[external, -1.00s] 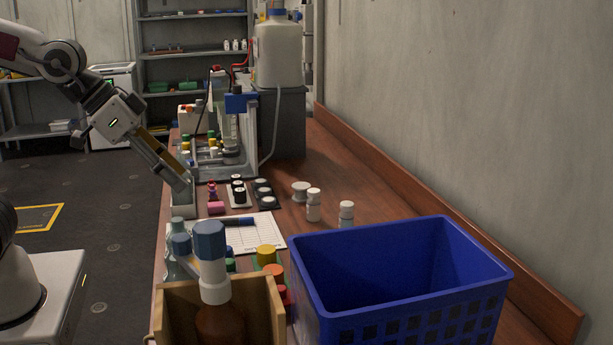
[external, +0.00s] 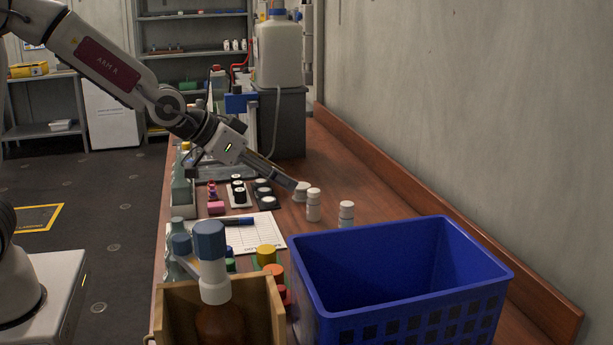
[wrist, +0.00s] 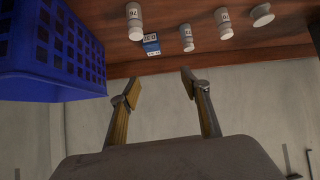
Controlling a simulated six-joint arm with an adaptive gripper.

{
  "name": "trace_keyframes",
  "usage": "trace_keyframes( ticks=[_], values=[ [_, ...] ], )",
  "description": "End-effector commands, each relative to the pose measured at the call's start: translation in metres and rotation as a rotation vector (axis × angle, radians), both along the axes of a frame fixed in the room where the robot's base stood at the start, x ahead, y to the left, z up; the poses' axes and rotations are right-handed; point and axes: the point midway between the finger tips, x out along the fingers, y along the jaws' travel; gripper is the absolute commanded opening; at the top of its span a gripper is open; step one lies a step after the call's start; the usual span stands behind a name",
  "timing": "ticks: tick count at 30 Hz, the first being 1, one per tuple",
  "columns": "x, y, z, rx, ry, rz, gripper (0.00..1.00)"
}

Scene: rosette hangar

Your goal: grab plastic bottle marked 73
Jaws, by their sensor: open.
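Small white bottles stand on the wooden bench. In the external view I see one bottle (external: 313,206) and a second bottle (external: 346,213) to its right. The wrist view shows three labelled bottles, at left (wrist: 134,22), middle (wrist: 186,38) and right (wrist: 223,23). Their numbers are too small to read surely, so I cannot tell which is 73. My gripper (external: 292,186) is just left of the first bottle and close to a squat white jar (external: 300,190). In the wrist view my gripper (wrist: 160,86) is open and empty, its fingers apart from the bottles.
A blue crate (external: 400,312) stands near the front right, and also shows in the wrist view (wrist: 50,45). A small blue box (wrist: 151,43) lies between bottles. A wooden caddy (external: 265,310) holds a large bottle. The bench right of the bottles is clear.

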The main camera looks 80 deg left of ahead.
Motion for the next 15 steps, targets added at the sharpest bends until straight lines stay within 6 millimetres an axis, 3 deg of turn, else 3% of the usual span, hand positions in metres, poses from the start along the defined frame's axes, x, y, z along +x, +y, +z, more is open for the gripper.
trace_keyframes(
  ticks=[15],
  values=[
    [0.078,0.045,-0.062,0.03,-0.118,0.071,0.46]
  ],
)
